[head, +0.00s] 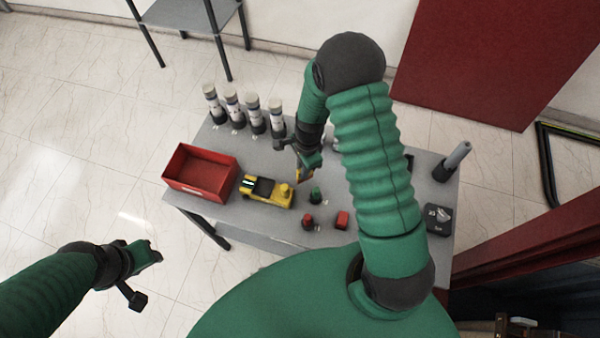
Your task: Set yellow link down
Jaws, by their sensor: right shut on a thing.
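My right gripper (307,164) reaches down over the grey table, just beyond the yellow toy vehicle. It is shut on a small yellow piece, which I take for the yellow link (304,175); only a little of it shows below the fingers. I cannot tell whether the link touches the table top. My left gripper (152,256) is off to the left, over the floor and away from the table. Its fingers are too small and angled to tell open from shut.
On the table (259,222) are a red bin (201,172), a yellow toy vehicle (266,191), several upright cylinders (255,114) at the back, and a green piece (316,195) and red pieces (342,220) near the gripper. A dark device (438,218) and grey tube (452,161) stand at right.

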